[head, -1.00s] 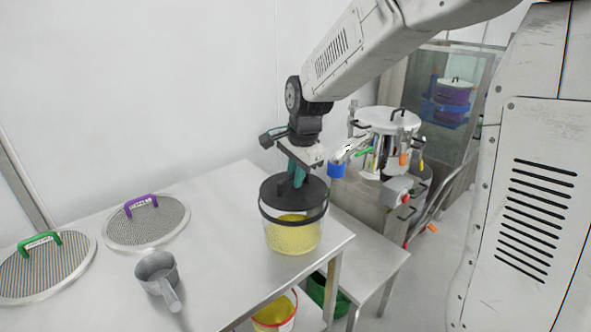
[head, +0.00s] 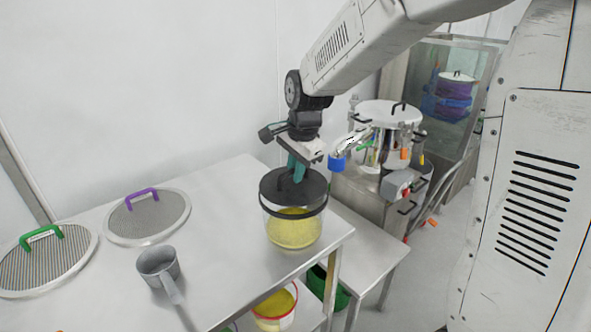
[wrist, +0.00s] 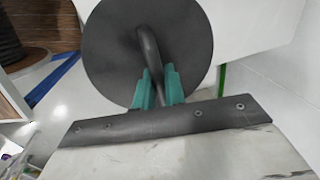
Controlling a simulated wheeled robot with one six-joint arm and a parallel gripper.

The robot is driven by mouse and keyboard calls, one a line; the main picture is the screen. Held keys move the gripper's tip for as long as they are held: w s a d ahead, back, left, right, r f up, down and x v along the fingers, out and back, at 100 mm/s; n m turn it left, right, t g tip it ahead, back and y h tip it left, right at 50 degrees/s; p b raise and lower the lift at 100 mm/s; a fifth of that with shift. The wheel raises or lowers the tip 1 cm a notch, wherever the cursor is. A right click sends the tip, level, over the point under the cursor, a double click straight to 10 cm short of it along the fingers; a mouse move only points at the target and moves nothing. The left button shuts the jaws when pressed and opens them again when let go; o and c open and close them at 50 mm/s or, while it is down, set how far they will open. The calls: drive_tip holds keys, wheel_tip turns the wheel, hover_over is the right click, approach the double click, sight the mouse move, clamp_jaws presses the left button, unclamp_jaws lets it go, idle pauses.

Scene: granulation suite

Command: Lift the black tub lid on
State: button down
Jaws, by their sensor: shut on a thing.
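The black tub lid (head: 275,188) is a round dark disc at the mouth of a clear tub (head: 293,232) with yellow contents. The tub stands near the right corner of the steel table. A dark band, perhaps its bail, runs around the tub below the lid. I cannot tell whether the lid is fully seated or slightly above the rim. My gripper (head: 298,173), with green fingers, points down from above and is shut on the lid's handle. The wrist view shows the fingers (wrist: 158,88) on either side of the handle (wrist: 148,45) across the lid (wrist: 108,50).
The steel table (head: 220,255) also holds a grey scoop (head: 158,265), a purple-handled sieve (head: 147,218) and a green-handled sieve (head: 45,262). A lower steel stand (head: 365,250) and a lidded machine (head: 388,115) are at the right. A yellow-filled bucket (head: 275,308) sits below the table.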

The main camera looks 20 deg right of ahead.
sight(300, 186)
drive_tip(key=shift+f, duration=0.95)
idle(0.3)
drive_tip(key=c, duration=1.4)
unclamp_jaws()
drive_tip(key=r, duration=0.2)
drive_tip(key=s+r, duration=0.1)
drive_tip(key=r, duration=0.4)
drive_tip(key=shift+s+d+r, duration=0.2)
drive_tip(key=shift+s+r, duration=0.05)
drive_tip(key=shift+r, duration=0.1)
drive_tip(key=shift+s+f+n, duration=0.1)
drive_tip(key=shift+s+n, duration=0.05)
drive_tip(key=shift+n, duration=0.45)
drive_tip(key=s+n, duration=0.4)
drive_tip(key=s, duration=0.5)
drive_tip(key=s+d+r+n, duration=0.1)
drive_tip(key=s+n, duration=0.3)
drive_tip(key=s, duration=0.6)
drive_tip(key=s+d+n, duration=0.1)
drive_tip(key=s+n, duration=0.4)
drive_tip(key=s, duration=0.4)
drive_tip(key=shift+s+r+g+h, duration=0.15)
drive_tip(key=shift+s+g+h, duration=0.15)
drive_tip(key=shift+g, duration=0.1)
